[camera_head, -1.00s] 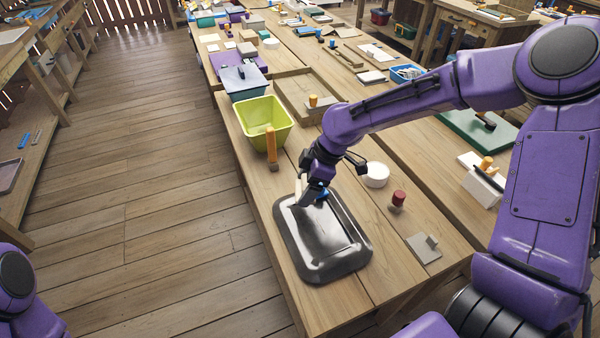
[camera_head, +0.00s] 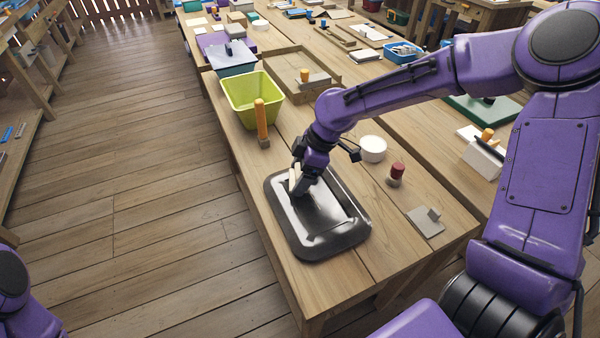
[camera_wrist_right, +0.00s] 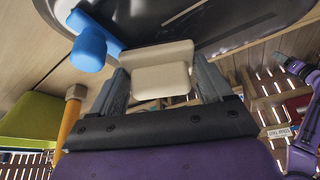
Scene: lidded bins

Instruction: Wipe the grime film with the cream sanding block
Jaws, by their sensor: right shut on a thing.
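My right gripper (camera_head: 298,188) is shut on the cream sanding block (camera_head: 294,177), over the far left part of a dark, shallow tray (camera_head: 277,222). In the right wrist view the block (camera_wrist_right: 158,78) sits between the two grey fingers, with the tray (camera_wrist_right: 255,22) just beyond it. I cannot tell whether the block touches the tray floor. The tray floor has a glossy, patchy sheen; I cannot clearly tell the grime film's edges. My left gripper is out of view.
A blue-handled tool (camera_wrist_right: 88,48) lies beside the block in the wrist view. An orange-handled brush (camera_head: 261,122) and a lime bin (camera_head: 252,98) stand beyond the tray. A white round tub (camera_head: 372,149), a red-topped piece (camera_head: 397,173) and a grey plate (camera_head: 425,222) are right of it.

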